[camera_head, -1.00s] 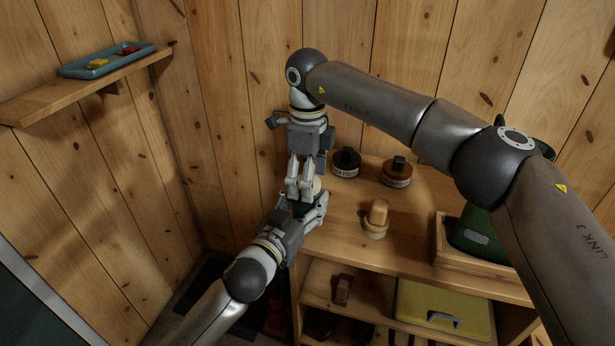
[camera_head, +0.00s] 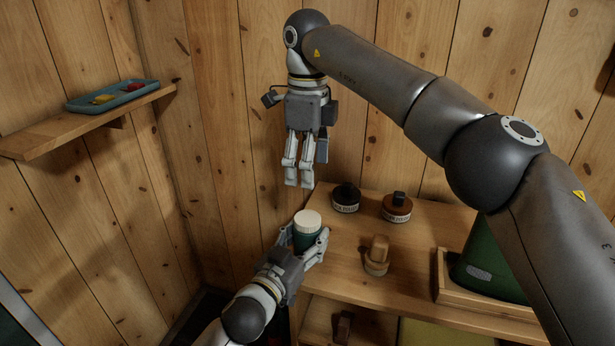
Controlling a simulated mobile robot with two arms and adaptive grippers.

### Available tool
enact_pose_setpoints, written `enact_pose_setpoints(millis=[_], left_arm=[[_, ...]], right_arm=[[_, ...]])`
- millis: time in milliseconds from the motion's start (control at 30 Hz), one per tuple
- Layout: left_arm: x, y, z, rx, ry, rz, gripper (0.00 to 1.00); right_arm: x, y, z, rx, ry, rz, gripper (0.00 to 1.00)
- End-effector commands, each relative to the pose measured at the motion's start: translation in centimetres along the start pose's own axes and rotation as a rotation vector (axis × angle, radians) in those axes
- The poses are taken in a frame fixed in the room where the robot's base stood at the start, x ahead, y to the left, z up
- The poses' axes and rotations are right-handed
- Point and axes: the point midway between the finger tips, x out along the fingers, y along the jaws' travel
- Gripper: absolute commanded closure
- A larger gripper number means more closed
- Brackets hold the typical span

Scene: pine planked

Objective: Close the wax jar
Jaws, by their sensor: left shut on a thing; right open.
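The wax jar (camera_head: 303,241) is dark green and stands upright at the left end of the wooden shelf top. A cream lid (camera_head: 307,221) sits on its mouth and looks level; how tightly it is fastened I cannot tell. My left gripper (camera_head: 307,250) is shut around the jar's body from the front, its fingers on either side. My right gripper (camera_head: 298,182) points down, open and empty, above and slightly behind the jar, clear of the lid.
Two dark tins, one black (camera_head: 345,197) and one brown (camera_head: 397,207), stand behind right of the jar. A wooden-handled brush (camera_head: 376,257) stands to its right. A green object (camera_head: 487,262) sits in a wooden tray (camera_head: 470,297) at right. A teal tray (camera_head: 121,95) rests on the wall shelf.

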Motion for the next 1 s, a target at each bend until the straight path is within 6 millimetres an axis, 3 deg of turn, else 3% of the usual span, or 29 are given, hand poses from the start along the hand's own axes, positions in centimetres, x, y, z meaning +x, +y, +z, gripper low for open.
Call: enact_pose_setpoints(millis=[233,267,433,800,1000], left_arm=[[0.0,0.0,0.0,0.000,-0.001,0.000,1.00],[0.0,0.0,0.0,0.000,-0.001,0.000,0.45],[0.0,0.0,0.0,0.000,0.000,0.000,0.23],[-0.1,0.0,0.0,0.000,0.000,0.000,0.22],[-2.2,0.0,0.2,-0.002,-0.003,0.000,0.22]], right_arm=[[-0.1,0.0,0.0,0.000,0.000,0.001,0.28],[-0.1,0.0,0.0,0.000,0.000,0.001,0.28],[0.0,0.0,0.0,0.000,0.000,0.001,0.28],[0.0,0.0,0.0,0.000,0.000,0.001,0.28],[0.0,0.0,0.0,0.000,0.000,0.000,0.28]])
